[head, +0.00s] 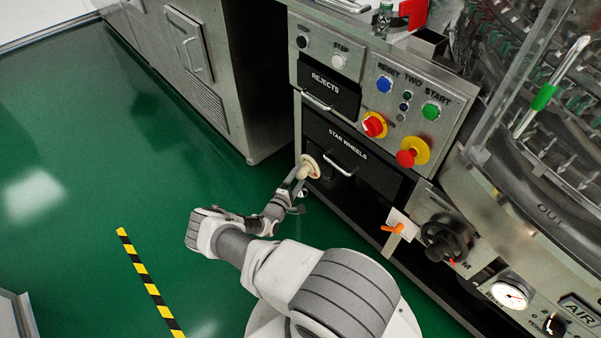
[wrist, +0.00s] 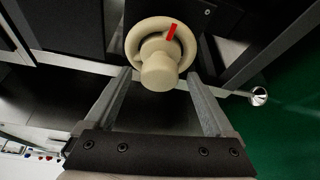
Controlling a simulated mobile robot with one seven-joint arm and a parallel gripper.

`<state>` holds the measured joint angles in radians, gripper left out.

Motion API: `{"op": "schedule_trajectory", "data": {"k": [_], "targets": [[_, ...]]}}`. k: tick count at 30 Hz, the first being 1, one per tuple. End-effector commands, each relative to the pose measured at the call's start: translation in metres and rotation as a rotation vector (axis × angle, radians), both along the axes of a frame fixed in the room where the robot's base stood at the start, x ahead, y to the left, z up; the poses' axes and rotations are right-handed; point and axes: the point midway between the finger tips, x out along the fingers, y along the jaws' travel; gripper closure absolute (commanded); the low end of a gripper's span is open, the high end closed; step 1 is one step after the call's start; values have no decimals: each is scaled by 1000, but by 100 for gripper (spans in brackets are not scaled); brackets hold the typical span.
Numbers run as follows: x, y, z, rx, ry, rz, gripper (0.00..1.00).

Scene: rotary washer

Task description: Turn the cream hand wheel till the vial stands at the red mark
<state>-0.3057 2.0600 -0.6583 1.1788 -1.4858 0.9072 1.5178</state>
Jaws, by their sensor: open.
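The cream hand wheel (head: 311,163) sticks out at the left front corner of the steel cabinet, low down. In the wrist view the wheel (wrist: 134,43) has a round rim, a thick hub facing me and a red stripe at the upper right of the hub. My gripper (wrist: 160,78) is open, its two fingers to the left and right of the hub with gaps between. It also shows beside the wheel in the head view (head: 297,182). A small greenish clear object (head: 384,17), possibly the vial, stands on the cabinet top near a red plate (head: 413,13).
The cabinet has REJECTS (head: 327,91) and STAR WHEELS (head: 349,145) drawers with handles close to the wheel. A red emergency button (head: 406,158) and a black hand wheel (head: 447,239) are to the right. Green floor (head: 90,190) is open at left.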

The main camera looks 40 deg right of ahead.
Motion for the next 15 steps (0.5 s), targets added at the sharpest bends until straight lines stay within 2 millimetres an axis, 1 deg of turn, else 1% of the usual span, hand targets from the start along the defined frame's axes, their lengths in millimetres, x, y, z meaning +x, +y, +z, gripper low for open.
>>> {"op": "schedule_trajectory", "data": {"k": [1, 9, 15], "targets": [[-5, 11, 5, -1, 3, 4, 12], [-34, 72, 10, -1, 1, 6, 12], [-54, 109, 12, 0, 2, 5, 12]]}}
